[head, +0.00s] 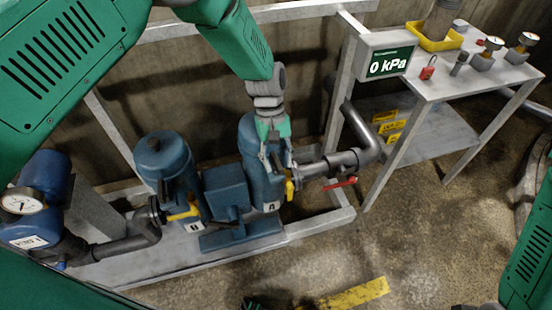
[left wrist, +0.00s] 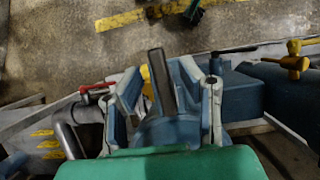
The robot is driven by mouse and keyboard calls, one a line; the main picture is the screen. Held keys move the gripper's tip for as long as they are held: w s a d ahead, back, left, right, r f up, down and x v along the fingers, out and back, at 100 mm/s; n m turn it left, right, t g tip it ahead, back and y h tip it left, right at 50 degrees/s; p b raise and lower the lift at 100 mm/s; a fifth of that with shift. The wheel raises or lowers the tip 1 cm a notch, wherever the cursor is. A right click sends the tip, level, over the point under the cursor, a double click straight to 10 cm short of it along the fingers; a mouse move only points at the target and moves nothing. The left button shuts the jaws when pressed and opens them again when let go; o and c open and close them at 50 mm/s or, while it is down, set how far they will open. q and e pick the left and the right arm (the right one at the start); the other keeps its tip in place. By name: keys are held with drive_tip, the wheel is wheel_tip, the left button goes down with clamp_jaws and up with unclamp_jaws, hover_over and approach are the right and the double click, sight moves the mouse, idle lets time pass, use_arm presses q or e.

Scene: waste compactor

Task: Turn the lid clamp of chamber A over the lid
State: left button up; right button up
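Chamber A (head: 252,150) is the blue cylinder with the white A label, at the middle of the head view. My left gripper (head: 276,158) is over its upper right side and hides much of its lid there. In the left wrist view my left gripper (left wrist: 168,98) has its two fingers well apart. The dark bar of the lid clamp (left wrist: 161,82) stands up between them, with clear gaps on both sides. The blue lid (left wrist: 168,131) of chamber A shows behind the bar. No contact between fingers and bar is visible.
Chamber B (head: 165,165), with a yellow handle (head: 184,213), stands left of chamber A. A pipe with a red handle (head: 341,183) runs to the right of A. The display (head: 388,64) reads 0 kPa. The metal frame (head: 344,95) borders the chambers.

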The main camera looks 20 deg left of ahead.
use_arm(q)
drive_tip(key=v, duration=1.2)
idle(0.4)
